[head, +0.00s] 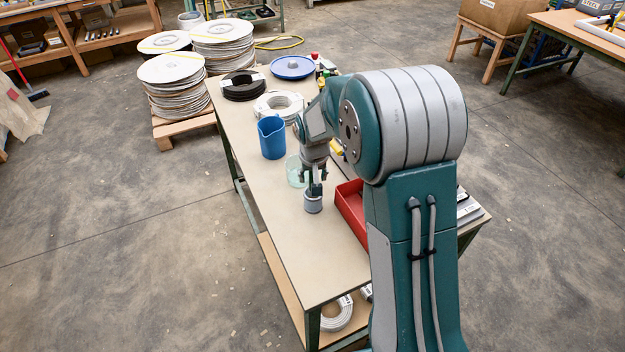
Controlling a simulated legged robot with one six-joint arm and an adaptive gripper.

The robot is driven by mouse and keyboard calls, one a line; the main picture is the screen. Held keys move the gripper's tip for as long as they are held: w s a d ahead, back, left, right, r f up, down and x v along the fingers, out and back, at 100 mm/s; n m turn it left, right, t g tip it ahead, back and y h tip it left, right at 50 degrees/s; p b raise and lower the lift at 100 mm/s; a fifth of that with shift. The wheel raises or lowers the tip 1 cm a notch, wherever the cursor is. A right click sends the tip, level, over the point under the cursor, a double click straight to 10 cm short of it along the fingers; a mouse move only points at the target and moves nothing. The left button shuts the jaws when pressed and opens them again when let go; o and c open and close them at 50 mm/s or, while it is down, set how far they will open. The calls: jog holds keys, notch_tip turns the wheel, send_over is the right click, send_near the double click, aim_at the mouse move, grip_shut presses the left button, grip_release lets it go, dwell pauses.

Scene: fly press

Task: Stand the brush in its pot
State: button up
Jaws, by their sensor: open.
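A small grey pot (313,205) stands on the workbench (276,223), left of the red tray. What looks like the brush (316,189), a slim blue-grey upright piece, shows at the pot's mouth. Its lower end is hidden by the pot, and its top runs up between my fingers. My gripper (314,178) points down right above the pot, with its fingers open around the upper part of this piece. At this size I cannot tell whether the fingers touch it.
A red tray (350,208) is close right of the pot, partly behind my arm. A clear greenish beaker (295,172) and a blue jug (271,138) stand behind to the left. Cable coils (279,104) lie farther back. The bench's near end is clear.

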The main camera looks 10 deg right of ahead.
jog(key=v, duration=0.9)
jog(key=s+r+t, duration=0.2)
jog(key=s+r, duration=0.8)
jog(key=s, duration=0.3)
jog(key=s+n+t, duration=0.1)
jog(key=s, duration=1.4)
jog(key=shift+d+r, duration=0.15)
jog(key=shift+r, duration=0.2)
